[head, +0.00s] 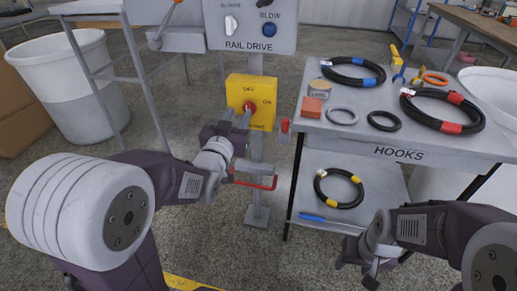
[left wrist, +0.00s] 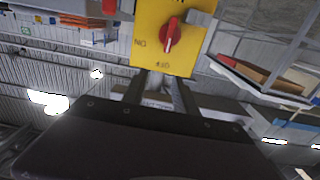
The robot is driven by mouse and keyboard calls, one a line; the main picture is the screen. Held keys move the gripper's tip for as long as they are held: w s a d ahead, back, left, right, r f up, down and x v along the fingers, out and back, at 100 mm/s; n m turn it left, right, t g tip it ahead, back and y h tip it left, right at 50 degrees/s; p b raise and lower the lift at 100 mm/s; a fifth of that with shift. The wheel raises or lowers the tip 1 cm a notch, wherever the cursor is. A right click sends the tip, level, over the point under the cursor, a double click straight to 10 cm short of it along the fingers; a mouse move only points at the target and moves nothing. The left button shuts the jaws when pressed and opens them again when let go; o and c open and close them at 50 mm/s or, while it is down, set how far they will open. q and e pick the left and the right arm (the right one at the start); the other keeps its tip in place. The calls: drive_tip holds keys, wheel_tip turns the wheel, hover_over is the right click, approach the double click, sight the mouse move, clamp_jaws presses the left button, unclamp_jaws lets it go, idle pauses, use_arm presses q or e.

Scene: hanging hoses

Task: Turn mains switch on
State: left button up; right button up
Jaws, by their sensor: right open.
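The mains switch is a yellow box (head: 262,88) on a grey post, with a red rotary knob (head: 249,107) and the words OFF above and ON to the right. In the left wrist view the yellow box (left wrist: 150,30) appears upside down, and the red knob (left wrist: 171,36) has its pale mark towards OFF. My left gripper (head: 242,119) is just in front of the knob. In the left wrist view its two fingers (left wrist: 160,84) are apart with nothing between them; contact with the knob cannot be told. My right gripper (head: 371,268) is open and empty at the lower right.
The RAIL DRIVE panel (head: 252,30) stands above the switch. A red handle (head: 256,183) is low on the post. To the right, a HOOKS table (head: 346,139) holds several hoses and small items. A white bin (head: 68,85) stands at the left.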

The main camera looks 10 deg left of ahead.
use_arm(q)
drive_tip(key=w+f+b, duration=0.3)
drive_tip(key=w+f, duration=0.1)
drive_tip(key=w, duration=0.5)
drive_tip(key=shift+a, duration=0.2)
use_arm(e)
drive_tip(key=f, duration=0.5)
drive_tip(key=shift+w+a+f, duration=0.1)
drive_tip(key=shift+a+f, duration=0.15)
drive_tip(key=shift+f, duration=0.15)
use_arm(q)
drive_tip(key=shift+w, duration=0.1)
clamp_jaws()
